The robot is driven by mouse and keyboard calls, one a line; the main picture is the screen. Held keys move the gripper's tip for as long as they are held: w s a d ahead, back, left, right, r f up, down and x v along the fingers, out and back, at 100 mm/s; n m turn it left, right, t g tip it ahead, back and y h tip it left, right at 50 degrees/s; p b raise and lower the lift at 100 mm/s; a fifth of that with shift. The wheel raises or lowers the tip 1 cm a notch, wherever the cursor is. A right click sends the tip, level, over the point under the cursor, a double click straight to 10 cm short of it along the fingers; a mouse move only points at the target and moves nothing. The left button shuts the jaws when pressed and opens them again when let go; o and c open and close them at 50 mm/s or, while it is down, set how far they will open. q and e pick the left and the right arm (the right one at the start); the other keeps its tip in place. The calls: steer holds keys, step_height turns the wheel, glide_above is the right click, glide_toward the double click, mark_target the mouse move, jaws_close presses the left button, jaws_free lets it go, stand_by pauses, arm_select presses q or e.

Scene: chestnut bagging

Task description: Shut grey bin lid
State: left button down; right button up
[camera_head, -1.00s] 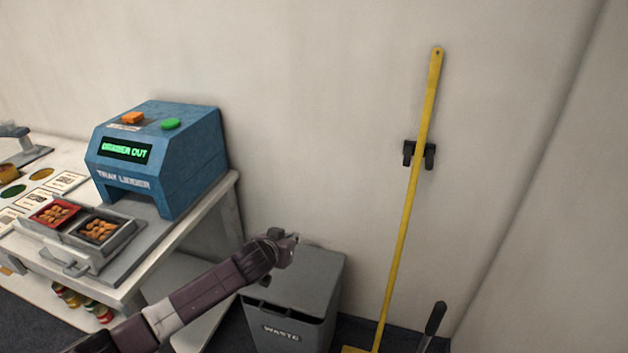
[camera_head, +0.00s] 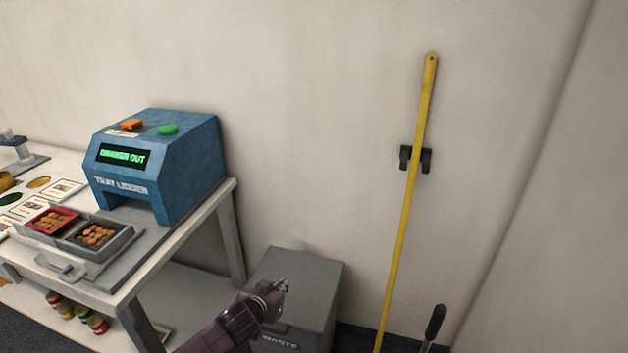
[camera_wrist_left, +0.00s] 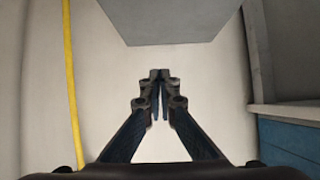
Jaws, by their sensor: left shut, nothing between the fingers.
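The grey waste bin (camera_head: 318,338) stands on the floor against the wall, right of the table. Its grey lid (camera_head: 305,272) covers the top and looks nearly flat. My left arm hides part of the bin's front and front edge, so I cannot tell whether the lid is fully down. My left gripper (camera_head: 283,286) is shut and empty, and appears in front of the lid's left part. In the left wrist view its fingertips (camera_wrist_left: 161,75) are together, with a grey flat surface (camera_wrist_left: 170,22), likely the lid, beyond them. My right gripper is not in view.
A yellow-handled tool (camera_head: 405,210) hangs on a wall bracket (camera_head: 415,158) right of the bin. A dark handle (camera_head: 435,322) stands nearby. The table (camera_head: 165,250) at left holds the blue tray lidder (camera_head: 190,175) and a drawer with chestnut trays.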

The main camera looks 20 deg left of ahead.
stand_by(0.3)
arm_select(q)
steer(key=v, duration=1.2)
steer(key=s+a+f+g, duration=0.2)
steer(key=s+f, duration=0.2)
steer(key=f, duration=0.6)
steer(key=s+a+f+g+y, duration=0.1)
steer(key=s+f, duration=0.4)
steer(key=f, duration=0.5)
steer(key=s+a+f+g, duration=0.2)
steer(key=s+f, duration=0.2)
steer(key=f, duration=0.6)
steer(key=s+d+f+g, duration=0.2)
steer(key=s+f, duration=0.4)
steer(key=s, duration=0.5)
steer(key=s+d+f+m+g, duration=0.1)
steer(key=s+d+f, duration=0.1)
steer(key=s+f, duration=0.4)
steer(key=s+d+f+m+g, duration=0.1)
steer(key=s+f, duration=0.5)
steer(key=s, duration=1)
steer(key=shift+s+d+g+h, duration=0.15)
steer(key=shift+d+g+h, duration=0.15)
steer(key=shift+d+g, duration=0.65)
steer(key=shift+d, duration=0.15)
